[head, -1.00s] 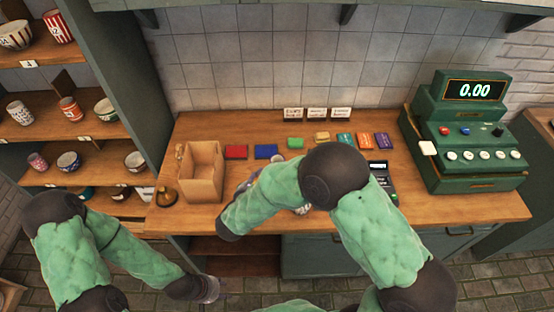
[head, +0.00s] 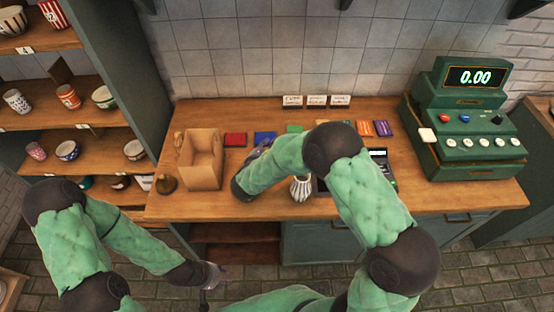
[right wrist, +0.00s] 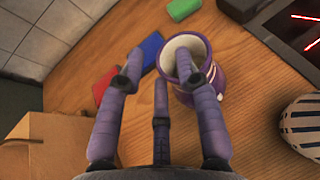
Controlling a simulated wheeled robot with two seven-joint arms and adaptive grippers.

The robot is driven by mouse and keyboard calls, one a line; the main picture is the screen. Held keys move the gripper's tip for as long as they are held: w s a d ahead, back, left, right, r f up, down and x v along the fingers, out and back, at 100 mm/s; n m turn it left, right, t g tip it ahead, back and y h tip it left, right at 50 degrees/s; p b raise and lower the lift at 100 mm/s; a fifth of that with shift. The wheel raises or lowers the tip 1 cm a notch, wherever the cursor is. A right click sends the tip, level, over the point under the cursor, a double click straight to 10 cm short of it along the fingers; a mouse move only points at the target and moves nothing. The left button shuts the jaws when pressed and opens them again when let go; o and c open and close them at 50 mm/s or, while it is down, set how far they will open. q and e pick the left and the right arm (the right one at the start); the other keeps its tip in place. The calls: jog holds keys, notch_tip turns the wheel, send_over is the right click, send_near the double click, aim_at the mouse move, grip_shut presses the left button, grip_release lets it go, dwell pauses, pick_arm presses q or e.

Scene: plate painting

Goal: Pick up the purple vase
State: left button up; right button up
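The purple vase (right wrist: 213,80), with a pale rim and open mouth, stands on the wooden counter in the right wrist view. In the head view my right arm hides it, or nearly all of it. My right gripper (right wrist: 160,62) is open with its fingers spread. One finger overlaps the vase's mouth; whether it is inside or above, I cannot tell. The other fingers are left of the vase, with nothing between them. My left gripper (head: 211,276) hangs low in front of the counter, too small to read.
A striped vase (head: 301,189) stands close by, also at the right edge of the wrist view (right wrist: 300,125). Red (head: 235,139), blue (head: 264,137) and green (head: 294,129) blocks lie behind. An open cardboard box (head: 201,176) is left; a green cash register (head: 465,125) is right.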

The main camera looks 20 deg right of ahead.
pick_arm(q)
jog(key=shift+s, duration=0.1)
pick_arm(e)
jog(key=shift+w, duration=0.1)
grip_shut()
jog(key=shift+r, duration=0.1)
